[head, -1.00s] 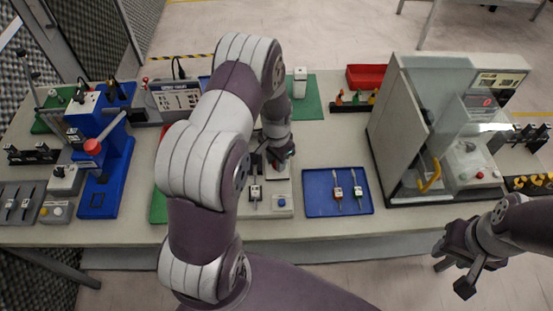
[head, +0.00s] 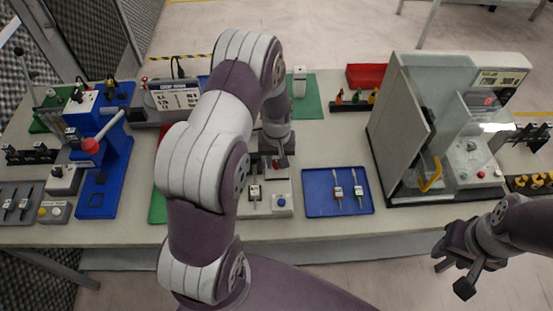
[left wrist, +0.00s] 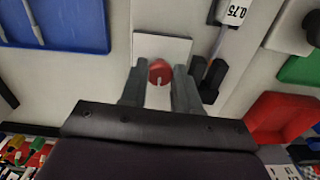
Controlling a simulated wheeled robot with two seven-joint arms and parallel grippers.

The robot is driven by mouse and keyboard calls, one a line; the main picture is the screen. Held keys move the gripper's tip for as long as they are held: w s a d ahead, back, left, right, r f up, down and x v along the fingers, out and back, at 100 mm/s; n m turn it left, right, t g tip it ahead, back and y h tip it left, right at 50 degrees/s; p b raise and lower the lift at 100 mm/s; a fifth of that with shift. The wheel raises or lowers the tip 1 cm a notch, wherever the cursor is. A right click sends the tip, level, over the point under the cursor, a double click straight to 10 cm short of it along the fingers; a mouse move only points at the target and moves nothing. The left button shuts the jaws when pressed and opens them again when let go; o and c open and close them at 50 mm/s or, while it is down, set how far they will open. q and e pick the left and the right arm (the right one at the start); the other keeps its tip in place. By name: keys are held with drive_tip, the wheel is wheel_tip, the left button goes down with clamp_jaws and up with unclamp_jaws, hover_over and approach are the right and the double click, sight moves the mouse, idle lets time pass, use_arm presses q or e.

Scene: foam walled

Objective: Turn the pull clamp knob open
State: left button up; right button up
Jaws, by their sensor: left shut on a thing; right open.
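The red pull clamp knob (left wrist: 159,72) is in the middle of the left wrist view, on a pale square plate (left wrist: 160,47). A light mark shows on its face. My left gripper (left wrist: 159,88) has a finger on each side of the knob and is shut on it. My right gripper (head: 456,272) is open and empty, off the table's front edge at the right.
A tool labelled 0.75 (left wrist: 233,14) stands close beside the fixture's plate. A blue tray (head: 322,206) with two drivers lies to the right, and a glass-fronted machine (head: 408,150) beyond it. A blue press (head: 118,160) stands left. Bare table lies behind the blue tray.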

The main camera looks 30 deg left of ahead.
use_arm(q)
drive_tip(key=n, duration=0.4)
drive_tip(key=shift+w+r+n, duration=0.1)
drive_tip(key=shift+n, duration=2)
drive_tip(key=o, duration=1)
drive_tip(key=shift+o, duration=0.3)
drive_tip(key=shift+d, duration=0.1)
wheel_tip(320, 180, up, 13)
drive_tip(key=b, duration=0.3)
